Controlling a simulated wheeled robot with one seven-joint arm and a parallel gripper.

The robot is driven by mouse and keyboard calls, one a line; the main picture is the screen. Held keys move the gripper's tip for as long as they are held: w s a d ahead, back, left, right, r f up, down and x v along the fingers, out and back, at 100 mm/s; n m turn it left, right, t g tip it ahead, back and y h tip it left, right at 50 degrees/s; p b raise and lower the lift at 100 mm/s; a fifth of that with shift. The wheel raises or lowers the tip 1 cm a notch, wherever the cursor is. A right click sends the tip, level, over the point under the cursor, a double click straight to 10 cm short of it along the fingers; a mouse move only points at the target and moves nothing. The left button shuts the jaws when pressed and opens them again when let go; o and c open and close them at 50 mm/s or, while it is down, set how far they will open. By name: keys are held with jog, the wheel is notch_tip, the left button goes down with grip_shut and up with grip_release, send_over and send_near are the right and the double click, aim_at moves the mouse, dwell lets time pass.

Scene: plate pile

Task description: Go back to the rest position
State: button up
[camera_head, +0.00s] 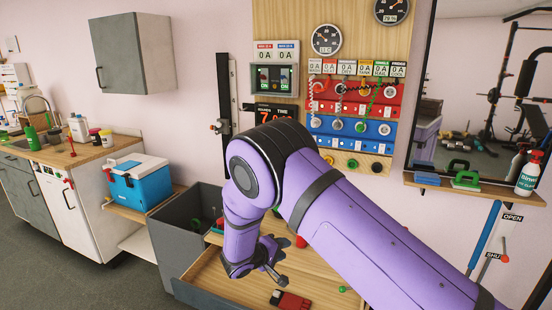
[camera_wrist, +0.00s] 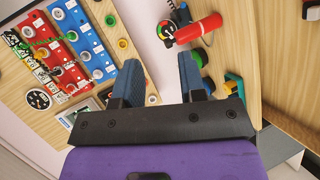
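My purple arm reaches from the lower right over a wooden bench (camera_head: 225,282). The wrist view looks past the fingers at the panel with red and blue socket strips and at a wooden surface. My arm hides part of the bench and panel in the head view.
A grey bin (camera_head: 180,240) stands left of the bench. A blue cooler (camera_head: 140,182) sits farther left. A dark red device (camera_head: 290,300) lies on the bench front. A red cylinder (camera_wrist: 198,28) lies near the fingers' view. A shelf (camera_head: 470,188) with a spray bottle (camera_head: 530,172) is at right.

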jog(key=s+d+r+m+g+y, duration=0.1)
jog(key=s+d+r+m+g, duration=0.3)
jog(key=d+r, duration=0.8)
jog(key=s+d+r+m+g+y, duration=0.25)
jog(key=s+d+r, duration=0.5)
jog(key=r, duration=0.85)
jog(key=s+d+r+y, duration=0.3)
jog(key=s+d+r, duration=0.55)
jog(key=s, duration=0.35)
jog(key=s+r+t+y, duration=0.2)
jog(key=s+r+y, duration=0.1)
jog(key=s, duration=1.1)
jog(key=shift+s+d+m, duration=0.3)
jog(key=shift+s+m, duration=0.05)
jog(key=shift+m, duration=0.1)
